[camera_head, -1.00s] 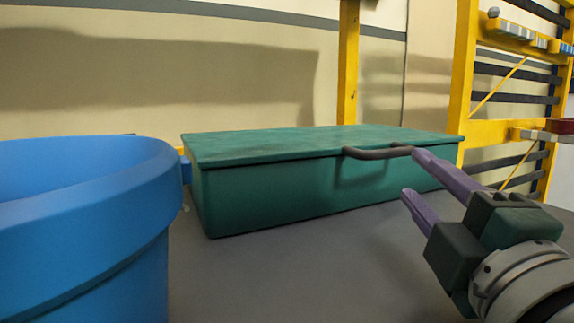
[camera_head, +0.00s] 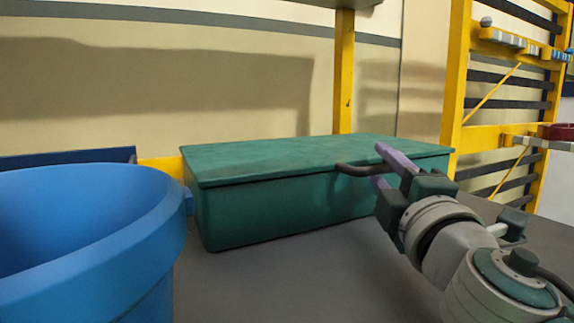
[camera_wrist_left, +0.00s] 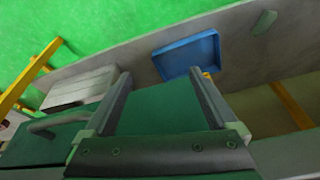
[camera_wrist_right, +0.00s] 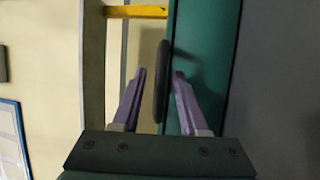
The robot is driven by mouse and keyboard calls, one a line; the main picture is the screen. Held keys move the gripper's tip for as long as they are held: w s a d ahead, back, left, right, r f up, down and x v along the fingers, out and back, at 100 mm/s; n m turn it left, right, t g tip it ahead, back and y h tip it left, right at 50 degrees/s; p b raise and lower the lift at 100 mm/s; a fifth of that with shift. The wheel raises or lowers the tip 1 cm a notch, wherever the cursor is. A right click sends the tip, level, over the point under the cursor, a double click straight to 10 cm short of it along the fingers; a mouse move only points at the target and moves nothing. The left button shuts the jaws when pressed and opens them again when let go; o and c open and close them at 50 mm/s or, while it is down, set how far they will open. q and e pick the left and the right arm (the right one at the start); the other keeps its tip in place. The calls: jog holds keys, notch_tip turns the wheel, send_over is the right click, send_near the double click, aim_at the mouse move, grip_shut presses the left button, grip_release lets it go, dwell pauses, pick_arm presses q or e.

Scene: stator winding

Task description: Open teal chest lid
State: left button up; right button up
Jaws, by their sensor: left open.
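The teal chest (camera_head: 280,205) stands on the grey surface with its lid (camera_head: 290,158) lying shut. A dark bar handle (camera_head: 352,169) sticks out from the lid's front edge. My right gripper (camera_head: 379,164) is at the handle's right part. In the right wrist view its purple fingers (camera_wrist_right: 160,73) are open, one on each side of the handle (camera_wrist_right: 161,85), with gaps showing. The left gripper (camera_wrist_left: 160,74) is outside the head view. In the left wrist view its grey fingers are open, with a teal surface between them that I cannot identify for certain.
A large blue bin (camera_head: 80,240) stands left of the chest, close to its left end. A yellow post (camera_head: 344,80) is behind the chest and a yellow rack (camera_head: 458,75) is at right. Grey surface (camera_head: 300,280) in front of the chest is clear.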

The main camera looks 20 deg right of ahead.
grip_shut()
dwell(1.2)
